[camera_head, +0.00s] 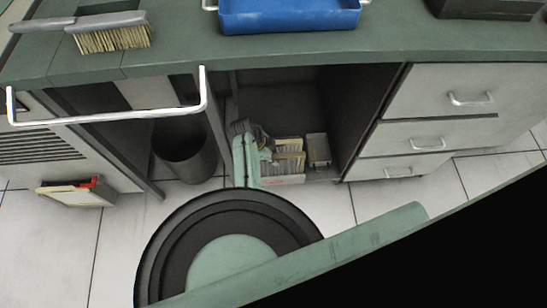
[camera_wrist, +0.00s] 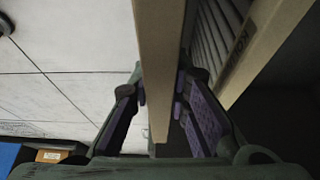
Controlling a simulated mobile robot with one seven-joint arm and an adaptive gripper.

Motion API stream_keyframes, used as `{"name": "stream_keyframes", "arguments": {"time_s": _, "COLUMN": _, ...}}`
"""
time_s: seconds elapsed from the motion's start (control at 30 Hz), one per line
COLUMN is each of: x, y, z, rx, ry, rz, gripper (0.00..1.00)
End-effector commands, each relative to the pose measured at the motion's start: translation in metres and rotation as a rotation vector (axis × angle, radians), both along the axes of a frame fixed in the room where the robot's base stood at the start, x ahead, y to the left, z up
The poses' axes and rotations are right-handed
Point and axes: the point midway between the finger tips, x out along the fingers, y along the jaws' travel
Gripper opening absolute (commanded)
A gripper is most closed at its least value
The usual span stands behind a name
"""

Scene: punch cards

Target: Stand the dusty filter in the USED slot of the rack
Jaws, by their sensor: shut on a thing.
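In the wrist view my gripper (camera_wrist: 160,98) has its purple-padded fingers on either side of a tan, edge-on frame, which I take for the dusty filter (camera_wrist: 152,60). To its right is a grey pleated surface with a tan frame (camera_wrist: 262,40) bearing dark print; I cannot tell if it belongs to the same filter. In the head view my green gripper (camera_head: 264,148) is low in the open bay under the counter, beside pale-framed pleated pieces (camera_head: 284,166). A red mark shows on their front. The rack and its USED slot cannot be made out clearly.
A small beige item (camera_head: 318,150) stands to the right in the bay. A dark bin (camera_head: 184,150) is at left, drawers (camera_head: 440,102) at right. The counter (camera_head: 180,55) overhangs, with a brush (camera_head: 112,34) and blue tray (camera_head: 288,16). A box (camera_head: 76,194) is at far left.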

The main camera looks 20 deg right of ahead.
Motion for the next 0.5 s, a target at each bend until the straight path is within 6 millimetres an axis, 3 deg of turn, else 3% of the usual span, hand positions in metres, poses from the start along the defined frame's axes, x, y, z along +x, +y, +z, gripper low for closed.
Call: {"name": "stream_keyframes", "arguments": {"time_s": 0.5, "x": 0.000, "y": 0.000, "z": -0.016, "rx": 0.000, "ry": 0.000, "rz": 0.000, "gripper": 0.00}}
